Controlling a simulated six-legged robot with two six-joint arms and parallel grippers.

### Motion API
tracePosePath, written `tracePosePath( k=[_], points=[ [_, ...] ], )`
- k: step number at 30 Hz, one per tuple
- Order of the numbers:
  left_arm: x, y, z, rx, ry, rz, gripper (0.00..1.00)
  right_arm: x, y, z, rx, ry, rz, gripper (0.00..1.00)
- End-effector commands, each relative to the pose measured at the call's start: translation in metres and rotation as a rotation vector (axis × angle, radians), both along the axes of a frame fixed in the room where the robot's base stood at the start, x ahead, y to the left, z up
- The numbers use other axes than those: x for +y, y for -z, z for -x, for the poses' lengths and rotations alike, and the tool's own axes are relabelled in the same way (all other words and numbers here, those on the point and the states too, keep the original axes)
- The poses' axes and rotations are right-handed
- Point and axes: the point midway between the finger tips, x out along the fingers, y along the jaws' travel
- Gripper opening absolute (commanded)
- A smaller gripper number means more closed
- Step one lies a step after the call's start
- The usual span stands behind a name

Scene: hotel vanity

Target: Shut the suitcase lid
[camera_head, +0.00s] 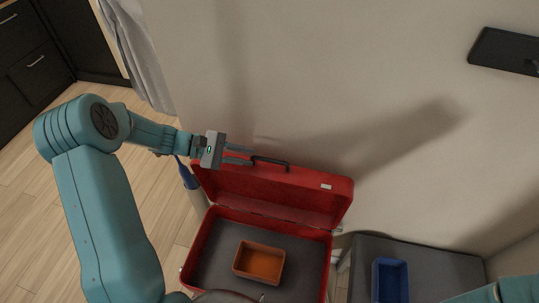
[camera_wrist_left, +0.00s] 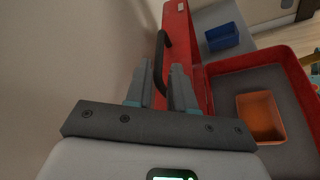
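The red suitcase (camera_head: 207,237) stands open, its lid (camera_head: 300,191) raised and leaning back near the wall. The lid's black handle (camera_head: 271,163) is on its upper edge. My left gripper (camera_head: 252,155) is at the lid's top edge, left of the handle. In the left wrist view, the fingers (camera_wrist_left: 161,68) are apart, with the near end of the handle (camera_wrist_left: 163,48) appearing between them; I cannot tell if they touch it. An orange-brown box (camera_head: 259,262) lies inside the suitcase base. My right gripper is out of view.
A blue bin (camera_head: 390,280) sits on a grey surface (camera_head: 440,266) right of the suitcase. A dark panel (camera_head: 505,52) is on the wall at upper right. Dark cabinets (camera_head: 35,60) and a grey curtain (camera_head: 140,50) are at upper left. The wooden floor (camera_head: 30,200) is clear.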

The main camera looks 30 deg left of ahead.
Motion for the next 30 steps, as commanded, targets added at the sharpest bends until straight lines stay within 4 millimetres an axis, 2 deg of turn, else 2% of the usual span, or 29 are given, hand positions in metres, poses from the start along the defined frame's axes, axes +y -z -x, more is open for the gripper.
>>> tracePosePath(
  k=[3,9,14,22,23,24,25,30],
  points=[
    [-0.024,0.006,-0.013,0.002,0.005,0.002,0.23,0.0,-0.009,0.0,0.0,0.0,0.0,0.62],
    [-0.05,0.017,-0.03,0.001,0.005,0.0,0.23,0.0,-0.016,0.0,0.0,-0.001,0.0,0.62],
    [-0.058,0.021,-0.037,0.001,0.003,-0.001,0.23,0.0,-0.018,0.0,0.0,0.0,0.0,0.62],
    [-0.058,0.022,-0.038,0.0,0.002,-0.001,0.23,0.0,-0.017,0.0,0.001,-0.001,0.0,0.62],
    [-0.058,0.022,-0.038,-0.001,0.002,-0.002,0.17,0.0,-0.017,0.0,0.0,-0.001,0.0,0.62],
    [-0.058,0.022,-0.038,-0.001,0.002,-0.002,0.04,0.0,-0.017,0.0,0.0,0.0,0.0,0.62],
    [-0.058,0.022,-0.038,-0.001,0.003,-0.001,0.0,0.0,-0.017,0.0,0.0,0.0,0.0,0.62],
    [-0.058,0.022,-0.037,-0.002,0.004,-0.001,0.0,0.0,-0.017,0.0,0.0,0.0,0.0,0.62]
  ],
)
